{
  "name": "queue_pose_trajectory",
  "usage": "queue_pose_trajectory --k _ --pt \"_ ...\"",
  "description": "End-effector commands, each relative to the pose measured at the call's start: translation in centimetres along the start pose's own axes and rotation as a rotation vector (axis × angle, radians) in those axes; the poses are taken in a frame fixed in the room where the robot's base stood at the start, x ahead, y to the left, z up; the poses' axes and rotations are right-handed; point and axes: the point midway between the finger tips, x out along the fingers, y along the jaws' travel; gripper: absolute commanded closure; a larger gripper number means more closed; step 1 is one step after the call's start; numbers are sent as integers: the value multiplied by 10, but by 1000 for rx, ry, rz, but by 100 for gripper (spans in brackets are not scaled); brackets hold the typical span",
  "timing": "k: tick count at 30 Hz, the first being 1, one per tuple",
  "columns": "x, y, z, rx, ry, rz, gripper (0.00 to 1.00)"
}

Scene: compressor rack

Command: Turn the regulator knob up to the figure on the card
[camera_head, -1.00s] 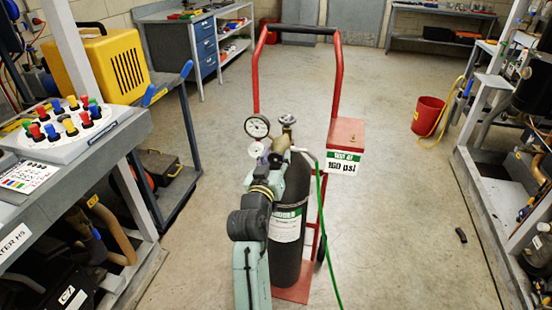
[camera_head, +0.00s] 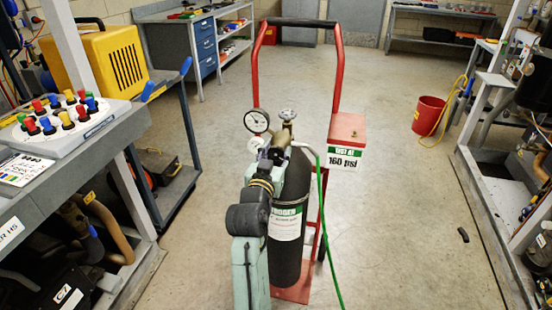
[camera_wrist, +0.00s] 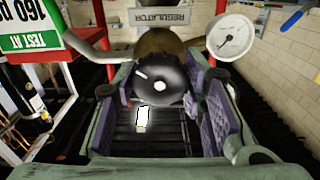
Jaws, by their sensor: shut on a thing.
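The regulator knob (camera_wrist: 158,82), round and black with a white mark, sits under the REGULATOR label (camera_wrist: 160,16) in the wrist view. My gripper (camera_wrist: 164,98) is shut on it, with a purple-grey pad at each side. A round white gauge (camera_wrist: 230,37) stands right of the knob; its needle slants to lower left and its figures are too small to read. In the head view a gauge (camera_head: 256,121) stands above my gripper (camera_head: 270,158), which hides the knob there. The white card (camera_head: 345,159) on the red box reads 160 psi under a green band.
A dark gas cylinder (camera_head: 287,245) stands on a red trolley (camera_head: 338,75), with a green hose (camera_head: 323,215) running down its right. Benches with equipment line the left and right. A red bucket (camera_head: 429,115) stands at the right.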

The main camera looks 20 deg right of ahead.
Motion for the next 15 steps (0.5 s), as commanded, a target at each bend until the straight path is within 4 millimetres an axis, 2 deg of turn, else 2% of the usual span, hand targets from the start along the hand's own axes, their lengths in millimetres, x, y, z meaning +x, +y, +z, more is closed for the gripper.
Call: queue_pose_trajectory --k 15 --pt "0 0 3 420 2 -1 90"
